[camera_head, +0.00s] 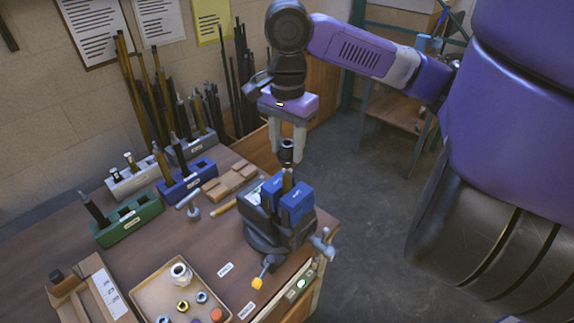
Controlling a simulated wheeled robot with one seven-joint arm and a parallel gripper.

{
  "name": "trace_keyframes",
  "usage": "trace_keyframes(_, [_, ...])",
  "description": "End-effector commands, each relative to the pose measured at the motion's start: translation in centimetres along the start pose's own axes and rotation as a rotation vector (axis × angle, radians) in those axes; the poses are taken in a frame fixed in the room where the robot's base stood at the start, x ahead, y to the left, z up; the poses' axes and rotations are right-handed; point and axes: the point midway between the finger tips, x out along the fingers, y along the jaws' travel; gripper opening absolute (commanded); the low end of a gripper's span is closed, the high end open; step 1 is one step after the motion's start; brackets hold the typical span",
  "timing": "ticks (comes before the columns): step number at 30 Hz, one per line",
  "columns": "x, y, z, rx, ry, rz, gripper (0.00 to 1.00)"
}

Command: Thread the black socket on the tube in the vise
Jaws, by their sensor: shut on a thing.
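My gripper (286,143) points down over the vise with its two pale fingers shut on the black socket (286,157). The socket sits between the fingertips. A brass-coloured tube (288,181) stands upright between the blue jaws of the vise (297,203). The socket is directly above the tube's top in this view. I cannot tell whether the socket touches the tube or is just above it. The vise stands at the right front corner of the wooden bench.
Green (128,220), blue (187,181) and grey racks with rods stand at the bench's left and back. A tray (205,277) of small rings and fittings lies at the front, beside a cardboard box (92,290). Wooden blocks (230,181) lie left of the vise. Floor is open to the right.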

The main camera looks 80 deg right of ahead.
Motion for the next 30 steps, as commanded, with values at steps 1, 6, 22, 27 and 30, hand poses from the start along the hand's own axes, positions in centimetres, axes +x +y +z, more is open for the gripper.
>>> trace_keyframes(1, [0.11,0.02,0.01,0.0,0.0,0.002,0.0])
trace_keyframes(6, [0.15,0.03,0.01,0.0,0.0,0.002,0.07])
trace_keyframes(22, [0.33,0.07,0.07,0.0,-0.002,0.005,0.0])
trace_keyframes(27, [0.47,0.11,0.08,0.0,-0.003,0.006,0.0])
trace_keyframes(30, [0.55,0.12,0.07,0.0,-0.002,0.007,0.0])
